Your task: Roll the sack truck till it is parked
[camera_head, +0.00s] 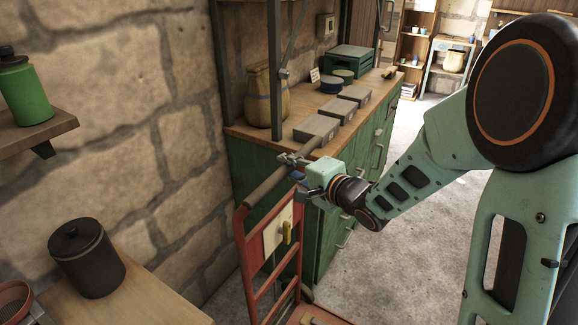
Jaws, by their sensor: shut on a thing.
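The red sack truck (241,240) stands upright in the lower middle of the head view, beside the green cabinet. Its grey handle bar (265,187) runs across the top, and a pale plate with a yellow part sits on its frame. My gripper (293,161) is shut on the handle bar, right of the bar's near end. The fingers partly cover the bar there.
A green cabinet (249,167) with grey blocks, a sack and a green crate (348,60) on top stands close behind the truck. A wooden bench with a black canister (87,258) is at lower left. Open floor (375,270) lies to the right.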

